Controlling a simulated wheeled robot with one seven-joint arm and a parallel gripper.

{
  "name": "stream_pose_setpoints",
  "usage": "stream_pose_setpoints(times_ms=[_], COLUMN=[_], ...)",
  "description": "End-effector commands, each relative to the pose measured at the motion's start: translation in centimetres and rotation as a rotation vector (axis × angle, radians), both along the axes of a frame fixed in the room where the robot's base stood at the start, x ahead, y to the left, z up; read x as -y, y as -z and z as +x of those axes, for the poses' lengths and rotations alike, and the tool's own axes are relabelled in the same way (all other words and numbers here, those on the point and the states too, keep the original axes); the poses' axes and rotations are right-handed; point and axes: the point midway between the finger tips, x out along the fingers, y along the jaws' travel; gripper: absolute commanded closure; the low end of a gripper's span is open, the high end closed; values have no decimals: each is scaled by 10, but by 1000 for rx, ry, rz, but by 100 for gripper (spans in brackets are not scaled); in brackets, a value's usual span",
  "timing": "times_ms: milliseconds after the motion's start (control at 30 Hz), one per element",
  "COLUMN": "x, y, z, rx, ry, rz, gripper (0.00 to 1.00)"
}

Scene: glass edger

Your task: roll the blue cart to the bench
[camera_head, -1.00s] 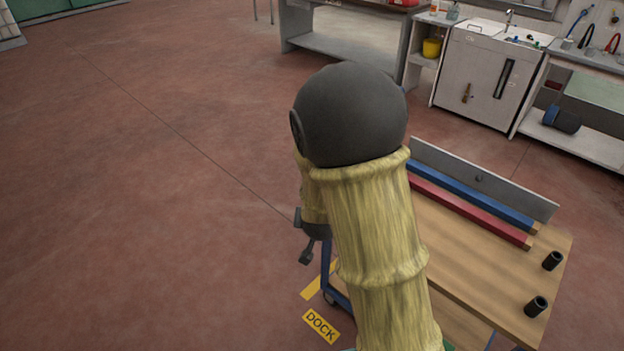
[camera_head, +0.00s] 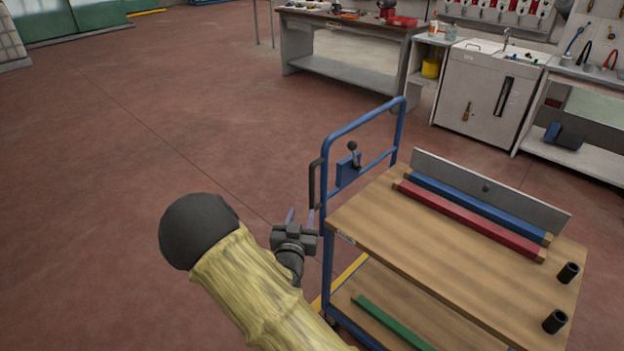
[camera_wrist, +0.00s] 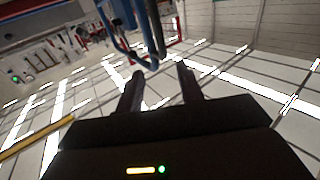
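The blue cart (camera_head: 450,245) stands at the right of the head view, with wooden shelves and a blue tubular push frame (camera_head: 365,117) at its far left end. A black upright handle (camera_head: 313,185) sits on that frame, and a small lever (camera_head: 352,150) is mounted between its tubes. My gripper (camera_head: 301,215) is open and empty just below and left of the black handle; I cannot tell whether it touches. In the wrist view my gripper (camera_wrist: 160,70) has its fingers apart, with the blue tubing (camera_wrist: 120,40) beyond them. A grey bench (camera_head: 345,72) stands at the back.
The cart carries a red bar (camera_head: 470,220), a blue bar (camera_head: 480,207), a grey panel (camera_head: 500,190) and two black cylinders (camera_head: 568,273). A green bar (camera_head: 390,322) lies on the lower shelf. A white cabinet (camera_head: 485,95) stands back right. The red floor (camera_head: 130,140) at left is clear.

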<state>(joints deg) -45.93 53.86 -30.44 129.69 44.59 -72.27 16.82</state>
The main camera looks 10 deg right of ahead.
Motion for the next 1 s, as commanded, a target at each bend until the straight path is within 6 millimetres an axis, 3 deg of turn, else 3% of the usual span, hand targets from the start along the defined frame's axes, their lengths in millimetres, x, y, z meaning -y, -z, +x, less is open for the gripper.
stream_pose_setpoints(times_ms=[267, 1000], x=[13, 55], y=[-1, -1], z=[30, 147], rx=[0, 0], ry=[3, 1], rz=[-1, 0], gripper=[63, 63])
